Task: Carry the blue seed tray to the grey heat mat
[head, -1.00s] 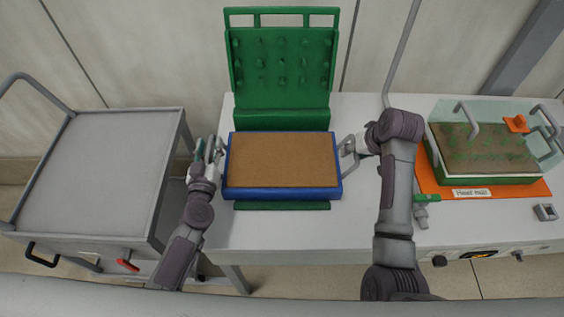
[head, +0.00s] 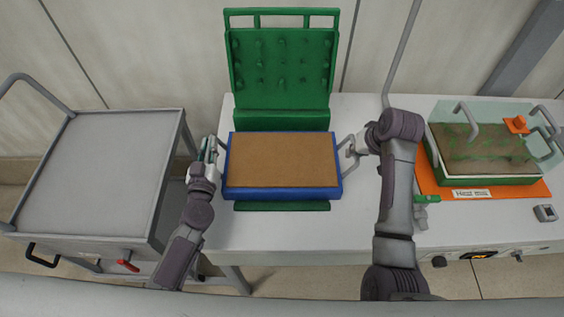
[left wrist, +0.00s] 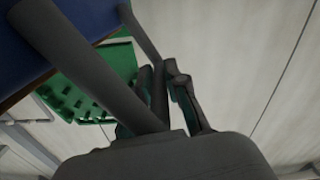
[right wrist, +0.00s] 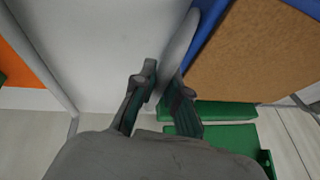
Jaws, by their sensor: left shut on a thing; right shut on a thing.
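The blue seed tray (head: 270,193), filled level with brown soil, sits over the green base of a press on the white bench. It also shows at the top left of the left wrist view (left wrist: 65,20) and in the right wrist view (right wrist: 207,30). My left gripper (head: 211,148) is shut on the tray's left handle. My right gripper (head: 352,147) is shut on its right handle (right wrist: 180,45). I see no clearly grey heat mat; the mat (head: 427,180) labelled "Heat mat" is orange, at the bench's right.
The green press plate (head: 282,70) with pegs stands upright behind the tray. A green tray (head: 490,181) under a clear cover occupies the orange mat. A green-handled valve (head: 424,199) lies between. A grey-topped trolley (head: 90,175) stands left of the bench.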

